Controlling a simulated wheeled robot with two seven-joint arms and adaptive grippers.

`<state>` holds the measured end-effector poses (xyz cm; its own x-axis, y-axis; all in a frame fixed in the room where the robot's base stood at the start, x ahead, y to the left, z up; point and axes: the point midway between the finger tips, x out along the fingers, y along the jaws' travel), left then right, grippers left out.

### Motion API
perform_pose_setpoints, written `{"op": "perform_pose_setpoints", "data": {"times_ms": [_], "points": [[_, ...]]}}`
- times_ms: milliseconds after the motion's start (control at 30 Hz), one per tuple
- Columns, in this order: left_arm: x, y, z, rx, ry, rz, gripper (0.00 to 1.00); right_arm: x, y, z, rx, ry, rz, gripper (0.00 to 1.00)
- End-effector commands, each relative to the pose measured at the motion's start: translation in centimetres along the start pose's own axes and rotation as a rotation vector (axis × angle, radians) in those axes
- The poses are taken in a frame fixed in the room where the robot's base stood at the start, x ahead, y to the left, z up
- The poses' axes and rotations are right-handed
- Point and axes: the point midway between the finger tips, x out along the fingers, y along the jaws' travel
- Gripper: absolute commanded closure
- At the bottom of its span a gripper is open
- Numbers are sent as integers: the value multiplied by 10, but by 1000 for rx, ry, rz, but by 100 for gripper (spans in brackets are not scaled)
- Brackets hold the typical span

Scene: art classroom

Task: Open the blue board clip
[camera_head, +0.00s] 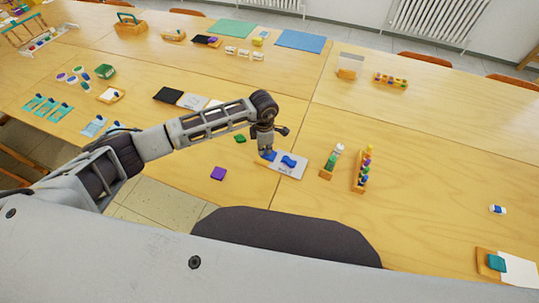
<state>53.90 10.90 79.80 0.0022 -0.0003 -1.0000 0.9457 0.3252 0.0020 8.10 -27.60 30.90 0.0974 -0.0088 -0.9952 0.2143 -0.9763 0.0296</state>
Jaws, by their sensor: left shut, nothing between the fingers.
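A white board (291,170) with a blue wavy shape on it lies on the table in front of me. A blue piece (269,155), which looks like the board's clip, sits at its left end on a brownish edge. My left gripper (266,151) points down right at this blue piece and partly hides it. Its fingers are shut and small in the picture; whether they touch the blue piece cannot be told. My right gripper is not in view.
A green block (240,139) and a purple block (218,173) lie left of the board. Two wooden racks with coloured pieces (327,172) (357,184) stand close on its right. Another clipboard with a teal clip (496,263) lies at the lower right. The table's right part is mostly free.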

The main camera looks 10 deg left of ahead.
Motion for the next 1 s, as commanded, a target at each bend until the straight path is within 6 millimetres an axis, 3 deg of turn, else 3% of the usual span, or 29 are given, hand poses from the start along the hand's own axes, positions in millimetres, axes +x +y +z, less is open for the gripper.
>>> {"op": "perform_pose_setpoints", "data": {"times_ms": [267,1000], "points": [[0,-1,-1,0,2,-2,100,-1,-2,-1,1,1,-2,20],[-36,0,0,0,1,-1,100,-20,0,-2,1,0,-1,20]]}}
